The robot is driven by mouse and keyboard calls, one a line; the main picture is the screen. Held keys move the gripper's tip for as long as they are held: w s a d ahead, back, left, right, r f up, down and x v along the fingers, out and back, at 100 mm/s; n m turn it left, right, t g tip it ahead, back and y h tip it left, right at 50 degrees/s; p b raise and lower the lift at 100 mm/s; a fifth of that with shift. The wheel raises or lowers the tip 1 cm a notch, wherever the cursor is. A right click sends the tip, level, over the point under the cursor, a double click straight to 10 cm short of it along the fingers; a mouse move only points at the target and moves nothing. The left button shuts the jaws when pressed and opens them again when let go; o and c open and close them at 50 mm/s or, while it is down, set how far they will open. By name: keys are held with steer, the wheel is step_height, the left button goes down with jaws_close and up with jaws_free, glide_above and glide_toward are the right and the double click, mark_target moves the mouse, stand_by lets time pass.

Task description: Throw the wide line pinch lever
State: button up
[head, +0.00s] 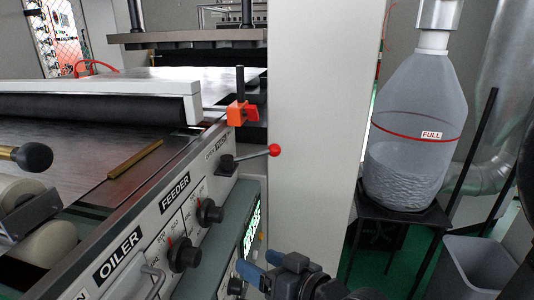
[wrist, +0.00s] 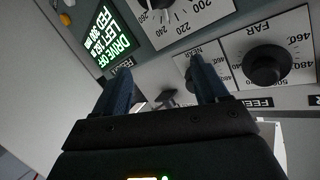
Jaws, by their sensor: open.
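A pinch lever (head: 250,155) with a red ball knob sticks out to the right from a black hub on the sloped machine panel in the head view. A label by its hub seems to read "PINCH". My gripper (head: 263,267) is low in the head view, below the lever and apart from it, with its blue fingers spread. In the wrist view my gripper (wrist: 161,66) is open and empty in front of the panel. A small dark part (wrist: 166,99) shows between the fingers; I cannot tell whether it belongs to the lever.
Panel knobs (head: 184,255) and a green-lit display (head: 251,230) lie near my gripper; the display (wrist: 104,37) also shows in the wrist view. An orange clamp (head: 240,113) stands above the lever. A grey column (head: 310,120) rises behind it. A large bottle (head: 415,130) stands at right.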

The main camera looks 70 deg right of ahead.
steer(key=w+d+r+m+h+b, duration=0.1)
steer(key=w+d+r+m, duration=0.2)
steer(key=d, duration=0.8)
steer(key=t+b, duration=0.1)
steer(key=t, duration=0.1)
glide_toward(275, 151)
steer(key=shift+h, duration=0.3)
steer(key=x, duration=0.5)
steer(key=shift+w+d+f, duration=0.15)
steer(key=shift+d+f, duration=0.15)
steer(key=shift+f, duration=0.1)
steer(key=shift+p+x, duration=0.45)
steer(key=shift+x, duration=3.45)
steer(key=shift+r, duration=0.15)
steer(key=shift+c, duration=0.5)
